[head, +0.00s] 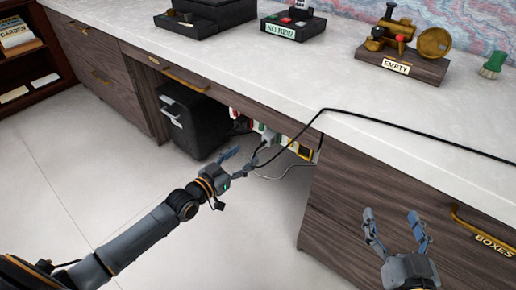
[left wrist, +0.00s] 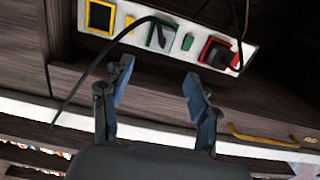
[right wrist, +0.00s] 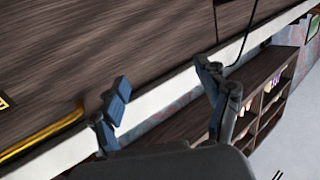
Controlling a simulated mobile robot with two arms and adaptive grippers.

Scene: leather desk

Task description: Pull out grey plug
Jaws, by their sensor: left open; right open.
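A power strip (left wrist: 185,42) is fixed under the desk top, with coloured socket frames. A grey plug (head: 268,138) sits in the green-framed socket; in the left wrist view the plug (left wrist: 160,36) has a dark cable running down to the left. My left gripper (head: 242,160) is open and empty, just in front of and below the strip, apart from the plug. In the left wrist view its fingers (left wrist: 160,82) point toward the strip. My right gripper (head: 392,222) is open and empty in front of the drawers at the right.
A dark plug (left wrist: 218,52) sits in the red-framed socket; the yellow-framed socket (left wrist: 100,17) looks empty. A black cable (head: 400,135) crosses the desk top and hangs over its edge. The floor in front is clear.

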